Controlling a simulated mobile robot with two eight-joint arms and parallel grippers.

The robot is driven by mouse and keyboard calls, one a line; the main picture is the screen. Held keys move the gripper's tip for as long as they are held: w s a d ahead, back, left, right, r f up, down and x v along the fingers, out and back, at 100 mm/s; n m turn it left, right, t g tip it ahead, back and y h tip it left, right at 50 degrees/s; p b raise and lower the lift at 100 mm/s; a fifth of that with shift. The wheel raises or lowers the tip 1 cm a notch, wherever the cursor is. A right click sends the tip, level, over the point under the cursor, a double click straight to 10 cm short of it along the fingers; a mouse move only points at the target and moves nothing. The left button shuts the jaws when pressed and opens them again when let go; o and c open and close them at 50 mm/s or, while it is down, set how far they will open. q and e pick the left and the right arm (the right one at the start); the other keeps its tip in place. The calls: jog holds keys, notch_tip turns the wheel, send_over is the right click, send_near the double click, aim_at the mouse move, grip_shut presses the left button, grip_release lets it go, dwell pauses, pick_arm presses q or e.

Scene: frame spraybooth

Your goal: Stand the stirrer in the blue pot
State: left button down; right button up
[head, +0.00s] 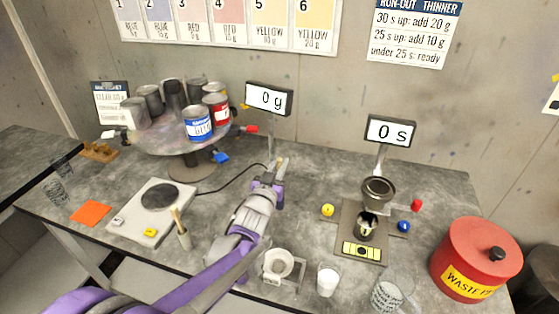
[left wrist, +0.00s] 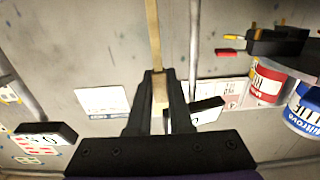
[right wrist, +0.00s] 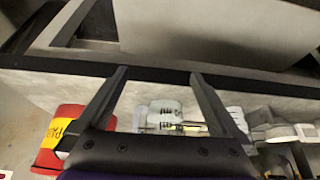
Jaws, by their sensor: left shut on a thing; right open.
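My left gripper (head: 278,172) is above the table, right of the turntable and its tins. In the left wrist view, it is shut on a pale wooden stirrer (left wrist: 153,40), a thin flat stick that sticks out past the fingertips. The blue pot (head: 198,124), a tin with a blue and white label, stands at the front of the round turntable. It also shows in the left wrist view (left wrist: 304,112), at the right edge, apart from the stirrer. My right gripper (right wrist: 160,75) is open and empty in its wrist view; the head view does not show it.
The turntable (head: 180,150) also holds a red tin (head: 217,110) and several grey tins. A display on a post (head: 269,99) rises behind my left gripper. A red waste bin (head: 475,262) stands right.

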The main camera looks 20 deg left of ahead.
pick_arm(q)
jog(key=shift+f+b, duration=0.4)
jog(key=shift+f, duration=0.55)
jog(key=c, duration=0.7)
grip_release()
jog(key=shift+c, duration=0.2)
jog(key=s, duration=1)
jog(key=shift+a, duration=0.15)
